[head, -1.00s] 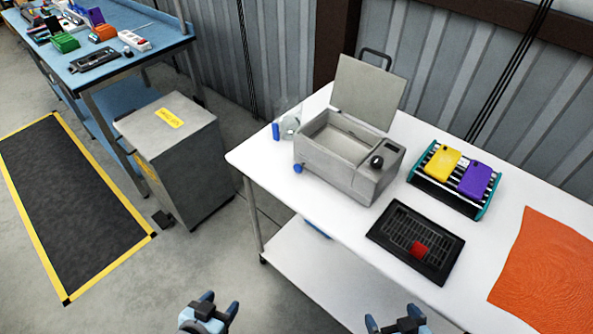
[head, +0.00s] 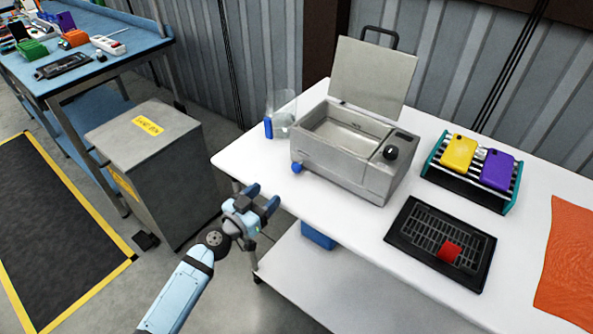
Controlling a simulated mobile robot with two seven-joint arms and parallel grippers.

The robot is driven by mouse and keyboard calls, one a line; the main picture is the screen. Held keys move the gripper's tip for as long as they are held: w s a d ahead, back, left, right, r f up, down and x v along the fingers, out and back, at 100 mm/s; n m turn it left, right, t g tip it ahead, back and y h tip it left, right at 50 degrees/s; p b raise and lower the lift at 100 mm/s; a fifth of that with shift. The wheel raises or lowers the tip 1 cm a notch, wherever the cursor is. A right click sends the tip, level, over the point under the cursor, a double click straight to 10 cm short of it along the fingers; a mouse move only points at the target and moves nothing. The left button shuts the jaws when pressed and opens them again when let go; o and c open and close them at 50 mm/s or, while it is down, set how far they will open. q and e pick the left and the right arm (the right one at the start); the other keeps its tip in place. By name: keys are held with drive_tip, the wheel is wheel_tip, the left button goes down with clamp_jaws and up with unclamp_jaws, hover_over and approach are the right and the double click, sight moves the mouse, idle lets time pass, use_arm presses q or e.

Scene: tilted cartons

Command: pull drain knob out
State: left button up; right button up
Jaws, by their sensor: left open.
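The drain knob (head: 297,167) is a small blue knob low on the left front corner of the grey metal bath (head: 342,174). The bath stands on the white table with its lid (head: 372,78) raised. My left gripper (head: 264,197) is open and empty. In the picture it is below and left of the knob, near the table's left front edge, and apart from the knob. My right gripper is out of view.
A clear beaker (head: 284,118) and a small blue item (head: 268,128) stand left of the bath. A black tray (head: 405,228) with a red piece and a rack (head: 433,178) with yellow and purple cases are to the right. The white table (head: 345,230) is bare in front of the bath.

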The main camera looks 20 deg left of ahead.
sight(294, 168)
use_arm(q)
drive_tip(key=p+x, duration=0.1)
drive_tip(key=x, duration=1)
drive_tip(key=shift+w+d+p, duration=0.1)
drive_tip(key=shift+w+p, duration=0.2)
drive_tip(key=shift+w, duration=0.05)
drive_tip(key=shift+c, duration=0.3)
clamp_jaws()
drive_tip(key=shift+s+f, duration=0.2)
drive_tip(key=shift+s, duration=0.15)
drive_tip(key=shift+b+v, duration=0.6)
drive_tip(key=shift+v, duration=0.55)
drive_tip(key=shift+o, duration=0.3)
unclamp_jaws()
drive_tip(key=shift+r, duration=0.15)
